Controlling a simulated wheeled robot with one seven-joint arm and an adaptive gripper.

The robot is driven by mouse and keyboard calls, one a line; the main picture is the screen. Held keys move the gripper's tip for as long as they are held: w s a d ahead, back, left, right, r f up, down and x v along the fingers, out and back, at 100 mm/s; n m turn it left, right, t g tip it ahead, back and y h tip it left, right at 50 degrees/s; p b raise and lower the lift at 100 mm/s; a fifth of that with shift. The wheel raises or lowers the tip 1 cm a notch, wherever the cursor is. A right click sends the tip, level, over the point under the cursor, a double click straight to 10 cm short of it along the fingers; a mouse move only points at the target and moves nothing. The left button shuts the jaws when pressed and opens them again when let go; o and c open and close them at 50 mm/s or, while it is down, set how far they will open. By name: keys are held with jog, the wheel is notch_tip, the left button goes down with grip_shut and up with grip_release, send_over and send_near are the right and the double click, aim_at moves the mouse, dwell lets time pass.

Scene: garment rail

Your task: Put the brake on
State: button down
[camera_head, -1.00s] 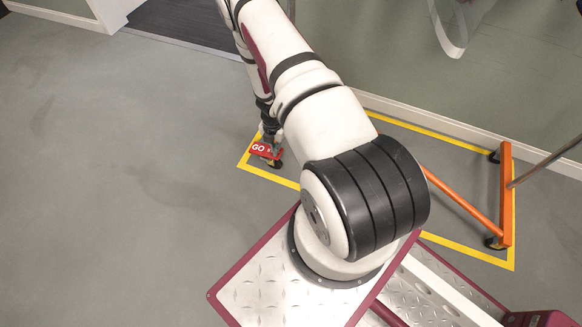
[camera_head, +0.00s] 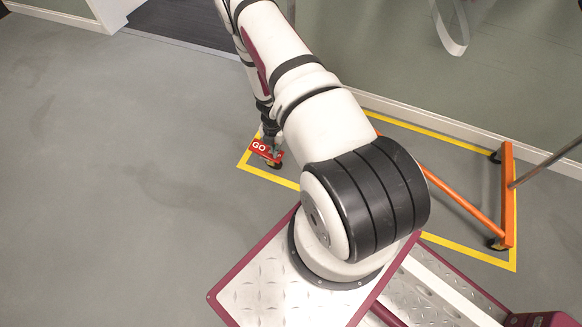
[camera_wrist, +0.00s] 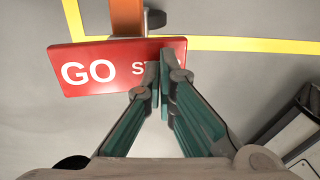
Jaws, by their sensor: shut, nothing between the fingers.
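The brake plate (camera_head: 259,146) is a red plate lettered GO at its left end, low at the rail's near-left wheel. In the wrist view the plate (camera_wrist: 95,72) fills the upper left, with STOP partly hidden at its right half. My gripper (camera_wrist: 162,72) is shut and empty, its fingertips at the plate's STOP end, covering part of the lettering. They look to be touching the plate there. In the head view my gripper (camera_head: 274,150) is small, pointing down at the plate's right end. The plate slopes down to the right.
The rail's orange base frame (camera_head: 462,198) stands inside a yellow floor outline (camera_head: 458,252), partly hidden by my arm. Another caster (camera_head: 495,243) shows at the near right. A wall runs behind the rail. Grey floor (camera_head: 120,210) at left is clear.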

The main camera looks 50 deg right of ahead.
notch_tip(320, 180, up, 7)
jog(key=p, duration=0.5)
dwell(0.3)
dwell(0.5)
